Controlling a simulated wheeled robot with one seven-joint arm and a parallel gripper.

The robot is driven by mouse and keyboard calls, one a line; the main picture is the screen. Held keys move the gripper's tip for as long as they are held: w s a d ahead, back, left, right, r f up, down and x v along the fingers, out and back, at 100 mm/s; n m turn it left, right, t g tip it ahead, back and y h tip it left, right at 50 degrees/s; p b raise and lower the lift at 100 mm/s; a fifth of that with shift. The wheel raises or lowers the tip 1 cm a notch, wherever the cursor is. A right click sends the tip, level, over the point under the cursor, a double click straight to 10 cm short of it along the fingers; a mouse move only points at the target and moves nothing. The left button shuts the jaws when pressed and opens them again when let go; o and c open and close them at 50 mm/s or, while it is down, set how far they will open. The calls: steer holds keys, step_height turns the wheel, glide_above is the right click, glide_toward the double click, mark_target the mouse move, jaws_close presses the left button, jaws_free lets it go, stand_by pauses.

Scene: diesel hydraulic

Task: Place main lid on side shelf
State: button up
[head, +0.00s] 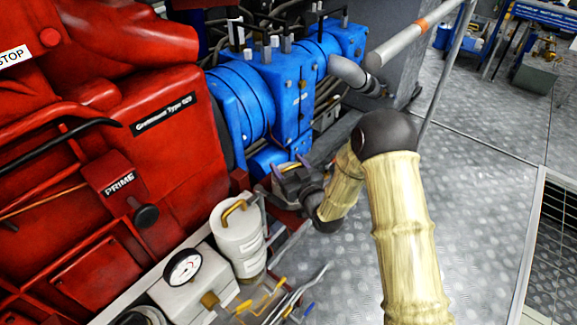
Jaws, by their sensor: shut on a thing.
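A white round lid with a brass handle (236,218) shows in the head view at the lower middle, at the top of a white canister (250,262). I take it as the main lid. My gripper (266,194) is dark grey and sits at the upper right of this lid, at the end of my arm. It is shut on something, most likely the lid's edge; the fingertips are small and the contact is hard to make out. Whether the lid rests on the canister or is raised cannot be told. I cannot pick out the side shelf with certainty.
A white box with a round gauge (183,267) stands left of the canister. Tools (300,292) lie to its right. A red engine (120,140) fills the left, with blue machinery (285,90) behind. A grey rail (447,75) rises at right.

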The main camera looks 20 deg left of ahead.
steer(key=o, duration=1.6)
steer(key=shift+f, duration=0.1)
steer(key=shift+c, duration=0.2)
steer(key=shift+r, duration=0.2)
steer(key=v, duration=1.2)
